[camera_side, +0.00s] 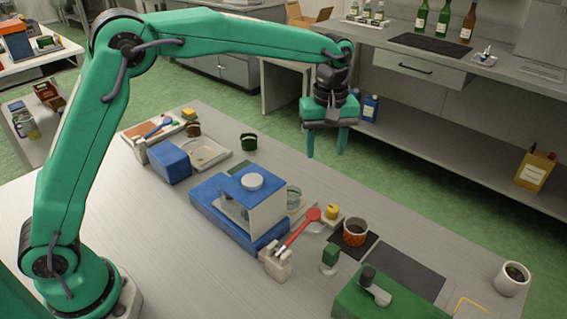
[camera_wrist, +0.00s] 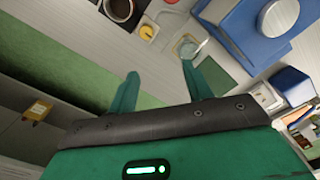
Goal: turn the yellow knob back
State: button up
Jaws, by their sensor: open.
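The yellow knob (camera_side: 332,212) sits on a small pale base on the table, between the red ladle and the orange-patterned cup.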

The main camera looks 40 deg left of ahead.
jog(key=w+d+m, duration=0.1)
jog(key=d, duration=0.3)
send_over(333, 208)
notch_tip(333, 208, down, 9)
jog(key=shift+f, duration=3.85)
jog(key=c, duration=1)
